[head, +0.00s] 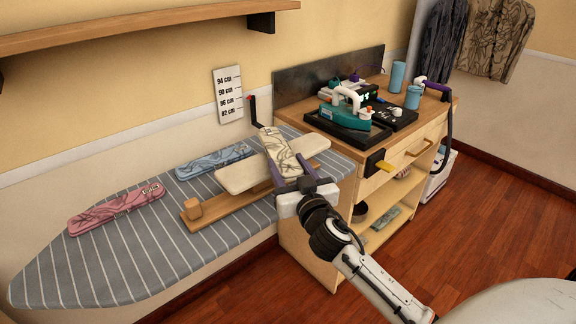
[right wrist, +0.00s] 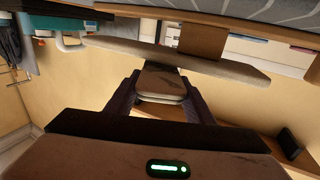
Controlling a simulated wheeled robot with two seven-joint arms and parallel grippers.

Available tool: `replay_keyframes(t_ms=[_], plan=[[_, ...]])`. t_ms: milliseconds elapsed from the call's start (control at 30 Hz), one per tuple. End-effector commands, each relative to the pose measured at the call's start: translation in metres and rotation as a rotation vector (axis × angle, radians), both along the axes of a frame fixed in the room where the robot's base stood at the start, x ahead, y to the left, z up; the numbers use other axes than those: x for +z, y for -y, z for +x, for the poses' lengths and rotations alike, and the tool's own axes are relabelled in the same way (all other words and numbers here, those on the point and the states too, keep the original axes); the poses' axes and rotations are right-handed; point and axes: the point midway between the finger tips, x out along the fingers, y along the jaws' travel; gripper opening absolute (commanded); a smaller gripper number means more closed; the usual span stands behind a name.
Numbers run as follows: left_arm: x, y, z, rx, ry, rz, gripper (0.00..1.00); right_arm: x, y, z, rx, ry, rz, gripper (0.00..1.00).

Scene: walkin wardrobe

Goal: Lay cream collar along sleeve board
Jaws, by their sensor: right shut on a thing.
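The cream collar (head: 280,146), with a dark branch-like pattern, is in my right gripper (head: 291,174). In the head view it points away from me, crosswise over the sleeve board. The sleeve board (head: 238,176) is a narrow cream padded board on a wooden base (head: 228,202), standing on the ironing board. The right wrist view shows the collar (right wrist: 162,84) between both dark fingers, its far end overlapping the edge of the sleeve board (right wrist: 225,66). I cannot tell whether they touch. My left gripper is not in view.
A pink collar (head: 115,204) and a blue collar (head: 215,160) lie on the striped ironing board (head: 150,255). A wooden cabinet (head: 425,135) at right carries a teal iron (head: 342,112) and blue cylinders (head: 398,76). A height sign (head: 228,94) hangs behind.

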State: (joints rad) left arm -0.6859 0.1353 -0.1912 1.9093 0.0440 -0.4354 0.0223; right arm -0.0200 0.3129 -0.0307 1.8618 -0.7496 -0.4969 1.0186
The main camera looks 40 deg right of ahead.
Motion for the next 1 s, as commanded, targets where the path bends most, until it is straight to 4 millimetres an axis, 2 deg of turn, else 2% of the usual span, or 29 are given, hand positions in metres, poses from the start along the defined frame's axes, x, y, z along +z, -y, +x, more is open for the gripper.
replay_keyframes(t_ms=[433,467,600,867,1000], plan=[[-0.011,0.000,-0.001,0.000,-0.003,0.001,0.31,-0.010,0.000,0.000,0.000,0.000,0.001,0.26],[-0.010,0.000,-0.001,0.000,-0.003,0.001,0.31,-0.010,0.000,0.000,0.000,0.000,0.001,0.50],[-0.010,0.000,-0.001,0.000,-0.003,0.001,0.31,-0.009,0.000,0.000,0.000,0.000,0.000,0.70],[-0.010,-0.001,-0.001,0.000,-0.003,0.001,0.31,-0.010,0.000,-0.001,0.000,-0.001,0.000,0.70],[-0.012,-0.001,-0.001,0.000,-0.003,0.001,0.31,-0.011,-0.004,-0.011,0.001,-0.002,0.003,0.70]])
